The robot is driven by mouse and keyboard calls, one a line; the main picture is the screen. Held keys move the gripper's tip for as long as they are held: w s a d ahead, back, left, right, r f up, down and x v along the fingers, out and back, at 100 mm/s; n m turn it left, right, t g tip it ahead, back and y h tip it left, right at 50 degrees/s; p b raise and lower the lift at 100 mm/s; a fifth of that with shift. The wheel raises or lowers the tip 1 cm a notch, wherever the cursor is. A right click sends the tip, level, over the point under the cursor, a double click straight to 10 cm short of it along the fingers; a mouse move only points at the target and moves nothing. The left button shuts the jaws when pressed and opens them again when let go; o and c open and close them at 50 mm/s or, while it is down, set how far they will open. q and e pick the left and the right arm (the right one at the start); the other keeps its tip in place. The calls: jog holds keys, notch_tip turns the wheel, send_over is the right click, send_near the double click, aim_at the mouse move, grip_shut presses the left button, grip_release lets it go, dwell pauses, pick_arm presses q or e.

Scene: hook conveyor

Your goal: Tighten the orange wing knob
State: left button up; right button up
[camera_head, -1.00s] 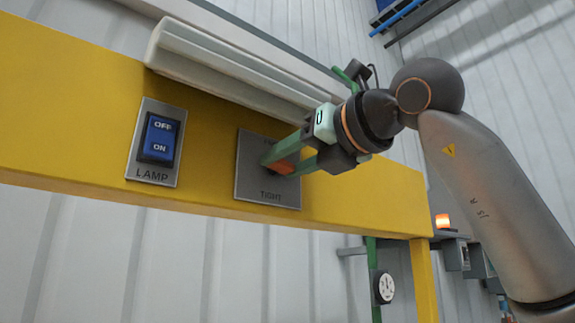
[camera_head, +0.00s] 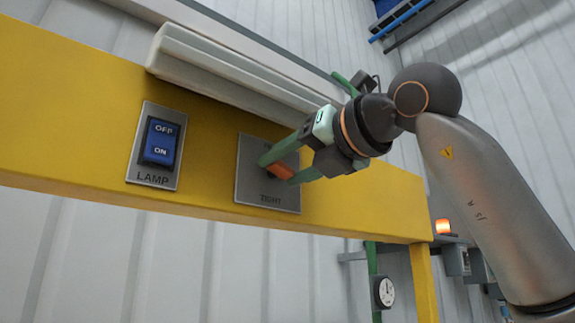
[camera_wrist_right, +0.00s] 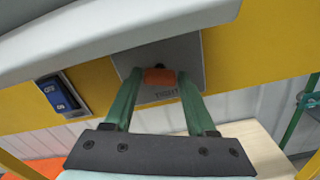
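The orange wing knob (camera_head: 281,170) sits on a grey metal plate (camera_head: 252,183) marked TIGHT along its lower edge. The plate is on the yellow beam; its upper marking is hidden. My right gripper (camera_head: 277,169) reaches it from the right, with one green finger above the knob and one below. In the right wrist view the knob (camera_wrist_right: 160,76) lies between the two fingertips (camera_wrist_right: 160,80), which stand apart with narrow gaps beside it. The right gripper looks open around the knob. My left gripper is out of view.
A blue OFF/ON lamp switch (camera_head: 160,141) is on the beam (camera_head: 75,110) left of the plate. A pale grey rail (camera_head: 235,75) runs just above the plate, close to my right gripper. A dial (camera_head: 384,291) hangs below right.

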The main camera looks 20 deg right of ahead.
jog(key=shift+o, duration=1.4)
pick_arm(q)
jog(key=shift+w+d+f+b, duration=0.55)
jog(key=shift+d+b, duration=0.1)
jog(key=shift+b, duration=0.55)
pick_arm(e)
jog(key=v, duration=1.2)
jog(key=shift+s, duration=0.25)
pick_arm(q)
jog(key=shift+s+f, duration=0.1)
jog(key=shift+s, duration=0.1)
pick_arm(e)
jog(key=shift+d, duration=0.1)
